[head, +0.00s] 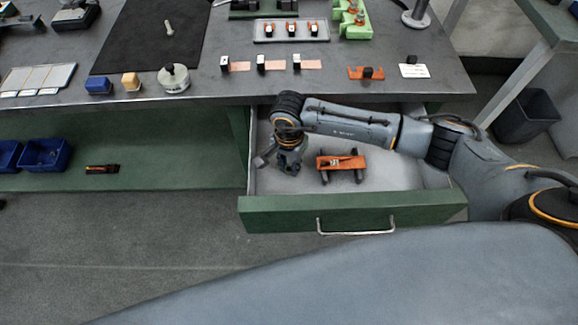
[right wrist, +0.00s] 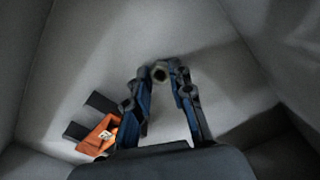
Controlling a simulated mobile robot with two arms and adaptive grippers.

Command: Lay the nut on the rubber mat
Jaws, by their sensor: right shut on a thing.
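The nut (right wrist: 159,74) shows in the right wrist view as a small dark ring with a lighter hole, between the fingertips of my right gripper (right wrist: 160,72). The gripper is shut on it. In the head view my right gripper (head: 288,166) is down inside the open drawer, and the nut cannot be made out there. The rubber mat (head: 140,48) is a black sheet at the left of the tabletop, up and left of the gripper. A grey bolt-like part (head: 169,28) stands on it. My left gripper is not in view.
The drawer (head: 420,208) has a green front. An orange part with black prongs (head: 342,162) lies in it, right of the gripper. The table's front edge lies between drawer and mat. A round metal part (head: 174,79) and small blocks (head: 131,82) stand before the mat.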

